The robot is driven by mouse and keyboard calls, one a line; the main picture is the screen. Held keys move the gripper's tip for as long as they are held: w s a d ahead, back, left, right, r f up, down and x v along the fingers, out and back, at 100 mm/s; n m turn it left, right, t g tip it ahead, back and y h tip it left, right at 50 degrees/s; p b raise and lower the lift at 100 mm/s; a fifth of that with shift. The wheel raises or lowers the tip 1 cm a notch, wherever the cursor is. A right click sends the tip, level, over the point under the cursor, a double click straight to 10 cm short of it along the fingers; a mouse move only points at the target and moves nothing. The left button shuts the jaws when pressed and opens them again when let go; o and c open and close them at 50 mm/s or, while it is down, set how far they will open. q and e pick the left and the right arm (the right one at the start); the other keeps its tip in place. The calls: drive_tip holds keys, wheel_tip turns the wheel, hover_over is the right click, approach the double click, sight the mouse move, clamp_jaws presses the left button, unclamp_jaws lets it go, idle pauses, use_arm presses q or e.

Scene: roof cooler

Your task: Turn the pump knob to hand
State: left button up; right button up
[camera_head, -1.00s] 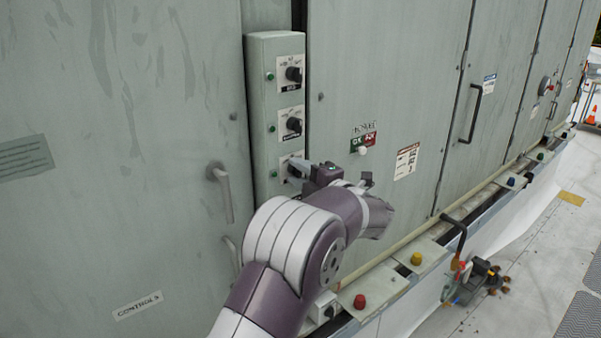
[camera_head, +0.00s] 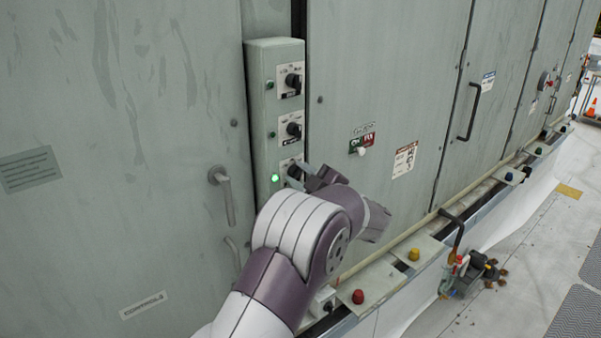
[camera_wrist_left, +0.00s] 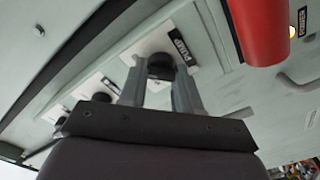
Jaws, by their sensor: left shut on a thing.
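The pump knob (camera_wrist_left: 160,66) is black and sits on a white plate beside a black PUMP label (camera_wrist_left: 182,48) in the left wrist view. My left gripper (camera_wrist_left: 160,84) has a finger on each side of it and is shut on it. In the head view the gripper (camera_head: 301,171) is at the lowest of three switches on the narrow grey control box (camera_head: 258,115). The knob's pointer and its position marks are mostly hidden by the gripper. A green lamp (camera_head: 275,178) beside this switch is lit. My right gripper is not in view.
Two other black knobs, the upper (camera_head: 293,82) and the middle (camera_head: 293,130), sit above on the same box. A door handle (camera_head: 222,192) is to the left. A red cylinder (camera_wrist_left: 257,30) is close by in the wrist view. Coloured buttons line the ledge (camera_head: 385,280) below.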

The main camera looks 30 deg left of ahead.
use_arm(q)
drive_tip(key=shift+f, duration=0.1)
idle(0.3)
drive_tip(key=o, duration=1.1)
drive_tip(key=shift+c, duration=0.2)
drive_tip(key=shift+s+d, duration=0.1)
drive_tip(key=shift+d, duration=0.25)
drive_tip(key=b+v, duration=0.5)
drive_tip(key=v, duration=0.7)
drive_tip(key=shift+b, duration=0.4)
drive_tip(key=shift+s, duration=0.1)
